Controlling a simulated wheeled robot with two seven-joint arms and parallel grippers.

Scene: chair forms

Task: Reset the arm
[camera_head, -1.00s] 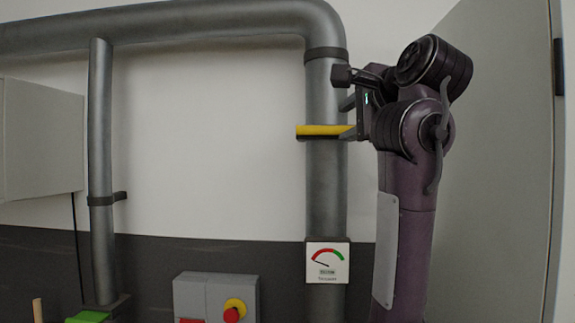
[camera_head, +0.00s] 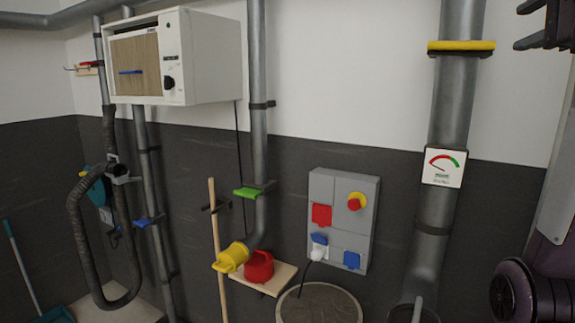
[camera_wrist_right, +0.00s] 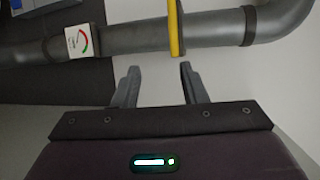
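My right arm is at the right edge of the head view. Its gripper (camera_head: 545,25) is at the top right corner, partly cut off, to the right of the yellow handle (camera_head: 461,46) on the thick grey pipe (camera_head: 452,95). In the right wrist view the two fingers of the right gripper (camera_wrist_right: 158,85) stand apart with nothing between them. The yellow handle (camera_wrist_right: 176,28) and the pipe (camera_wrist_right: 135,38) lie beyond the fingertips, apart from them. My left gripper is not in view.
A gauge (camera_head: 443,168) is on the pipe. A grey socket box (camera_head: 343,205) is on the wall. A white cabinet (camera_head: 172,57) hangs at the upper left. A small shelf (camera_head: 281,279) holds a red pot (camera_head: 259,266) and a yellow cup (camera_head: 231,257). A round barrel top (camera_head: 320,303) is below.

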